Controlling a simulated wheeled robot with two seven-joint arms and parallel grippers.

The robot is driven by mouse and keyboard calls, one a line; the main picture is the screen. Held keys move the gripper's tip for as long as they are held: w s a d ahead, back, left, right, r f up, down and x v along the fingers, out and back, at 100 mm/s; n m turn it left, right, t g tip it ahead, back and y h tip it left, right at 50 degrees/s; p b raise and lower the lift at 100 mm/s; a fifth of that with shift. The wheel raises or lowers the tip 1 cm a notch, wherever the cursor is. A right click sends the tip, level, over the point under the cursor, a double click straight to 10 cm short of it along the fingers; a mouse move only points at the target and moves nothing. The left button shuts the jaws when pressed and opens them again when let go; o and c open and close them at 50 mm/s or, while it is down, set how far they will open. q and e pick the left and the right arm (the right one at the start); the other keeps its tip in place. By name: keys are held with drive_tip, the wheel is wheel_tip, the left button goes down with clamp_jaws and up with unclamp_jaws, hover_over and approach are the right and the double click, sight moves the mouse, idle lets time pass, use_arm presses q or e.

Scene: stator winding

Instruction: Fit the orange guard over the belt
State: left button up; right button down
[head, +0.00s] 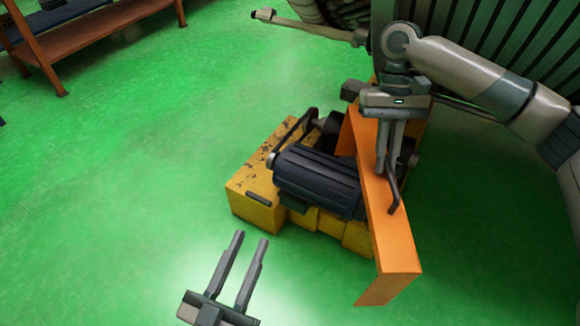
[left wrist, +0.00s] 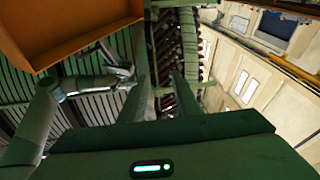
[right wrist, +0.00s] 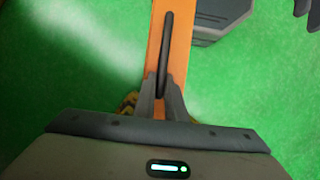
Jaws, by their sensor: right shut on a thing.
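The orange guard (head: 393,245) is a long, bent orange piece with a dark bar handle (right wrist: 166,45) on its face. My right gripper (head: 388,175) is shut on this handle, which runs up between its fingertips in the right wrist view (right wrist: 163,88). The guard stands in front of the right side of a dark blue motor (head: 315,182) on a worn yellow base (head: 252,190). I cannot make out the belt; the guard and arm cover that side. My left gripper (head: 252,238) is open and empty, in front of the base.
Dark round parts (head: 329,127) and a bent bar (head: 292,130) stand behind the motor. A brown bench (head: 110,30) is at the back left. A ribbed dark structure (head: 480,35) is behind my right arm. The green floor (head: 120,180) at left is clear.

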sight(395, 183)
use_arm(q)
drive_tip(key=shift+f, duration=0.1)
use_arm(e)
drive_tip(key=shift+r, duration=0.1)
